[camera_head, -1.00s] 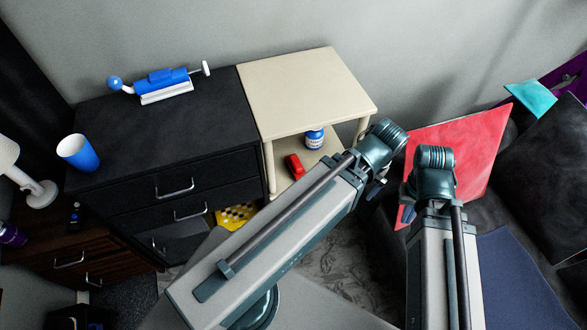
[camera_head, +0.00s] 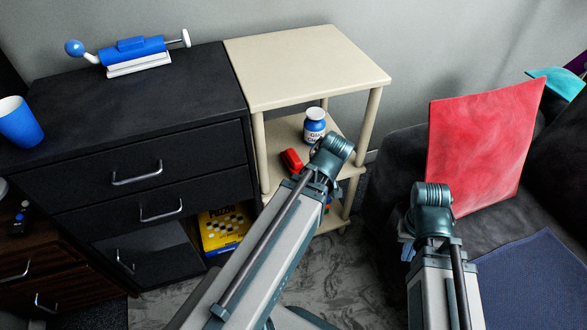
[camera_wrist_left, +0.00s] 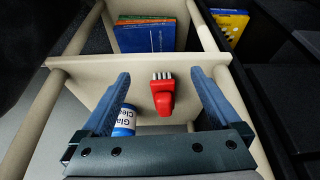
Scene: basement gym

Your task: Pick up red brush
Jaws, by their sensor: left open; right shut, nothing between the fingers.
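In the left wrist view the brush (camera_wrist_left: 162,100) has pale bristles and lies between the lines of my two open fingers. My left gripper (camera_wrist_left: 160,74) is open and empty, with the bottle (camera_wrist_left: 124,121) close to its left finger. In the head view my left arm's wrist hides its fingers in front of the shelf. My right gripper (camera_head: 407,249) is shut and empty, partly hidden by its wrist, near the dark sofa.
A shelf post stands on each side of the middle shelf, with the top board above. Books (camera_wrist_left: 150,36) lie on a lower shelf. A black drawer cabinet (camera_head: 110,130) adjoins at left. A red cushion (camera_head: 485,140) stands on the sofa at right.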

